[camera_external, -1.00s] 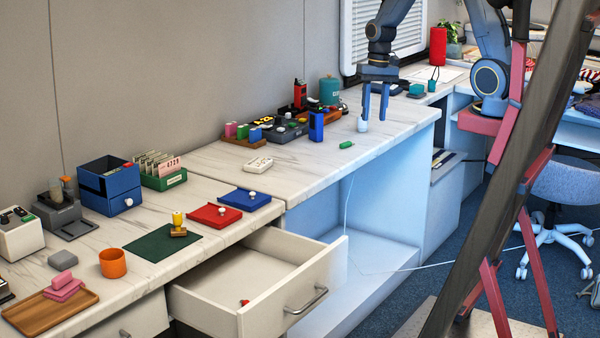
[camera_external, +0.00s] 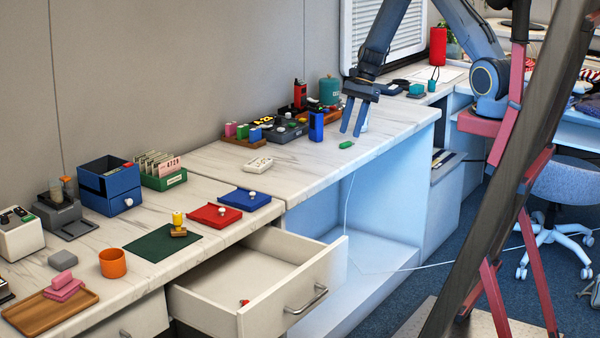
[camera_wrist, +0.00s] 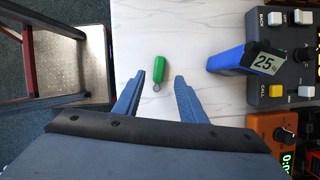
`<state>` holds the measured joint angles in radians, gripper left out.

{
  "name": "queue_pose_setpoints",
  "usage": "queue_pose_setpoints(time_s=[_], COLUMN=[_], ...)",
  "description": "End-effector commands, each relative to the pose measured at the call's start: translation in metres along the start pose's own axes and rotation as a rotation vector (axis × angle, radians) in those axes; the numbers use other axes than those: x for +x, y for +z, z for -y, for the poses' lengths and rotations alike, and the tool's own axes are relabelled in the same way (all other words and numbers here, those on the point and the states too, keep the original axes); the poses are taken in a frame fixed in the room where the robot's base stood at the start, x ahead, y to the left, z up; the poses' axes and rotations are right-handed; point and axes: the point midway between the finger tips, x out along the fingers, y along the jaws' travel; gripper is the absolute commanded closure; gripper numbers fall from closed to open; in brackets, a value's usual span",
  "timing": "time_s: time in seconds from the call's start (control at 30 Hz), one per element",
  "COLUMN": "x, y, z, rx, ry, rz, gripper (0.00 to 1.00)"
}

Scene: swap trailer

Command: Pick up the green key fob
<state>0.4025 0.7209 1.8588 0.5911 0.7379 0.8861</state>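The green key fob (camera_external: 346,145) lies on the white marble counter near its front edge. In the wrist view the fob (camera_wrist: 159,69) is a small green piece with a metal ring at one end. It lies just beyond my fingertips, between their lines. My gripper (camera_external: 351,133) is open and empty, pointing down and tilted, above and just behind the fob in the external view.
A blue device with a "25" display (camera_wrist: 246,60) stands right of the fingers in the wrist view, by a grey button box (camera_wrist: 283,80). The counter edge lies left of the fob. An open drawer (camera_external: 262,275) juts out lower down.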

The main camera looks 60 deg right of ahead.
Motion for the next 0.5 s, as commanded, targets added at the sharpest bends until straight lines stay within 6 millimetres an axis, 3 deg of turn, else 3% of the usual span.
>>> queue_pose_setpoints(time_s=[0.2, 0.5], x=[0.029, 0.035], y=[0.002, 0.002], z=[-0.003, -0.002], rx=[-0.001, -0.002], ry=[0.003, 0.001], rz=[0.0, 0.0], gripper=[0.62, 0.62])
